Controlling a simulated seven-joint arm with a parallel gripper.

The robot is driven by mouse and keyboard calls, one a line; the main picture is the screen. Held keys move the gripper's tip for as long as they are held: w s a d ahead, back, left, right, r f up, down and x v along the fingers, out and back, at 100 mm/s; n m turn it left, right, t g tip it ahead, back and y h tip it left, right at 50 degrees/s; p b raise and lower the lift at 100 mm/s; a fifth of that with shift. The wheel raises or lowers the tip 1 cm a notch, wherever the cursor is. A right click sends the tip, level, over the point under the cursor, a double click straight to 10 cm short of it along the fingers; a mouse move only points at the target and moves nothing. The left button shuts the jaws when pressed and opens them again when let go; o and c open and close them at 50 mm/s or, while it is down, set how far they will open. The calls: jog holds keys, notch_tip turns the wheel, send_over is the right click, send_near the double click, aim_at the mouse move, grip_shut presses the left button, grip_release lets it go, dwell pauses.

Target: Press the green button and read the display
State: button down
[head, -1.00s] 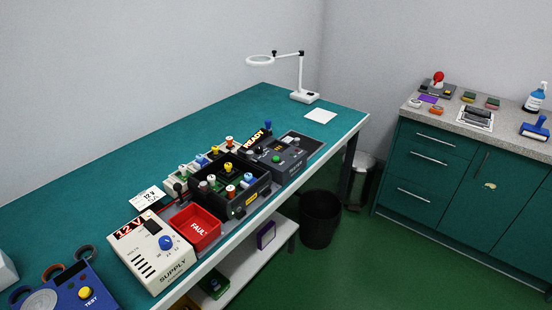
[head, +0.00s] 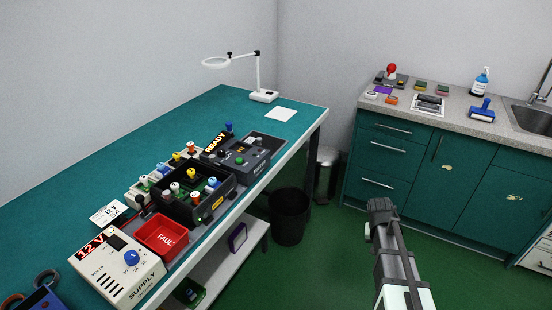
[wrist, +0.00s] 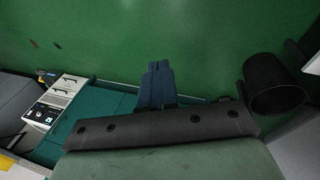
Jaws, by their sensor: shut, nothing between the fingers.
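The green button (head: 239,161) sits on top of a dark grey box (head: 226,157) on the bench in the head view. A black plate reading READY (head: 215,142) in yellow stands behind that box's left end. Any screen on the box is too small to read. A red display reading 12 V (head: 88,248) is on the cream supply unit (head: 120,268) at the front. My gripper (wrist: 155,68) shows in the wrist view with its blue fingers shut together and empty, over green floor. In the head view my arm rises at lower right, well apart from the button.
A black tray (head: 215,203) with coloured knobs and a red FAULT bin (head: 163,238) stand between the supply and the grey box. A ring lamp (head: 262,96) and white sheet (head: 280,114) are at the bench's far end. A black waste bin (head: 288,217) stands on the floor.

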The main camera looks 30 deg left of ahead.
jog(key=w+a+r+n+t, duration=0.1)
jog(key=w+a+r, duration=0.1)
jog(key=a+r, duration=0.35)
jog(key=w+a+r+t, duration=0.1)
jog(key=w+a+r, duration=0.15)
jog(key=a, duration=0.65)
notch_tip(320, 180, up, 28)
jog(key=n+t, duration=0.2)
jog(key=t, duration=0.3)
send_over(236, 160)
jog(key=shift+d+f, duration=0.1)
jog(key=shift+f, duration=0.1)
jog(key=shift+f, duration=0.15)
jog(key=shift+f, duration=4.3)
jog(key=shift+f, duration=0.1)
jog(key=shift+f, duration=0.3)
